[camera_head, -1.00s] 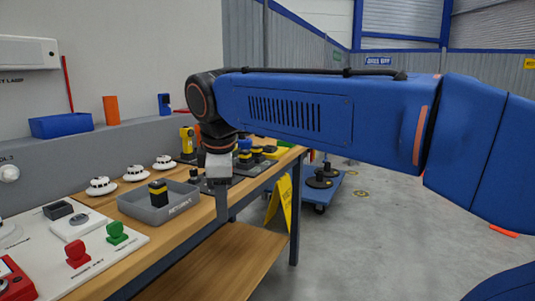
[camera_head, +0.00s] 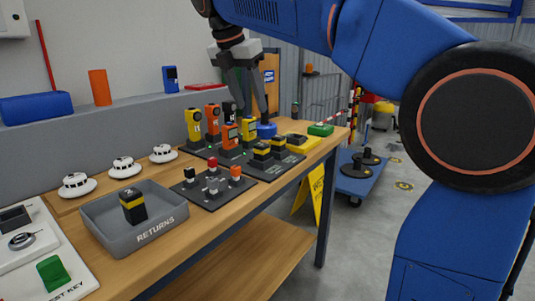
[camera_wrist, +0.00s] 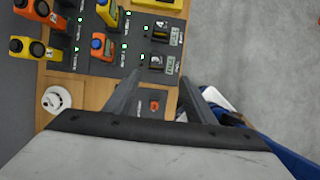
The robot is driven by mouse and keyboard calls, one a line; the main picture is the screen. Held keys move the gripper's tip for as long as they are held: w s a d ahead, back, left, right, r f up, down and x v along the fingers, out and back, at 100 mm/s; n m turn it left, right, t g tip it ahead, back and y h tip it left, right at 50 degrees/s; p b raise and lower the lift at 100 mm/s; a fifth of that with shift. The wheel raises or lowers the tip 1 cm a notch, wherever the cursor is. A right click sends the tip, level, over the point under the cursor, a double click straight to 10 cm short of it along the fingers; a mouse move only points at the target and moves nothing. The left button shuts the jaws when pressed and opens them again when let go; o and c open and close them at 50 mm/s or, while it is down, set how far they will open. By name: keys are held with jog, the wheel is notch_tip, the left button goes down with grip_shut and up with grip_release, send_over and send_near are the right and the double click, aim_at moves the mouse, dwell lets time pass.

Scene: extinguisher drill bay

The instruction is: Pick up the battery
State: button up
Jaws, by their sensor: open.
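A black battery with a yellow band (camera_head: 133,206) stands upright in the grey RETURNS tray (camera_head: 160,232). Two similar batteries, a nearer one (camera_head: 262,152) and a farther one (camera_head: 278,146), sit in slots of a black dock at the table's right side. In the wrist view, two dark slot units, one upper (camera_wrist: 160,30) and one lower (camera_wrist: 156,61), show beside green lights. My gripper (camera_head: 247,108) is open and empty, pointing down above the dock area. In the wrist view its fingers (camera_wrist: 161,78) spread below these units, with an orange-topped piece between them.
Several yellow and orange handheld devices (camera_head: 230,137) stand upright near the dock. A small board with red and orange knobs (camera_head: 212,186) lies between tray and dock. White domed detectors (camera_head: 122,167) line the back.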

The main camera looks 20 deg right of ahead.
send_over(260, 145)
jog(key=s, duration=0.2)
jog(key=f, duration=0.6)
jog(key=a+f, duration=0.1)
jog(key=f, duration=0.2)
jog(key=shift+w, duration=0.25)
jog(key=shift+a+x, duration=0.2)
jog(key=shift+x, duration=1.25)
jog(key=shift+a+x, duration=0.25)
jog(key=shift+x, duration=1.2)
jog(key=shift+w+f, duration=0.1)
grip_shut()
